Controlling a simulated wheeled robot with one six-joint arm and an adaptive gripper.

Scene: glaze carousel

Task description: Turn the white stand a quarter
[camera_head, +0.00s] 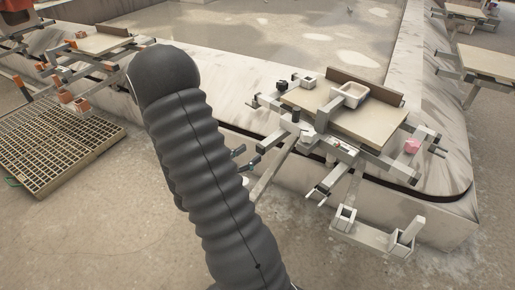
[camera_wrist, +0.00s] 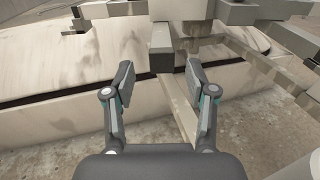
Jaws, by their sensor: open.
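The white stand (camera_head: 372,122) is at the right in the head view, a pale metal frame under a beige board beside the curved stone rim. Its bars stick out on several sides, some with dark or white ends. My gripper (camera_head: 245,160) is open just left of the stand, partly hidden behind my dark arm. In the wrist view my gripper (camera_wrist: 160,66) has its two fingers spread. A bar with a dark square end (camera_wrist: 160,50) shows between the fingertips. I cannot tell whether the fingers touch it.
A stand with orange parts (camera_head: 83,104) and a floor grate (camera_head: 60,150) are at the left. The stone rim (camera_head: 235,100) runs behind. The front floor is mostly clear.

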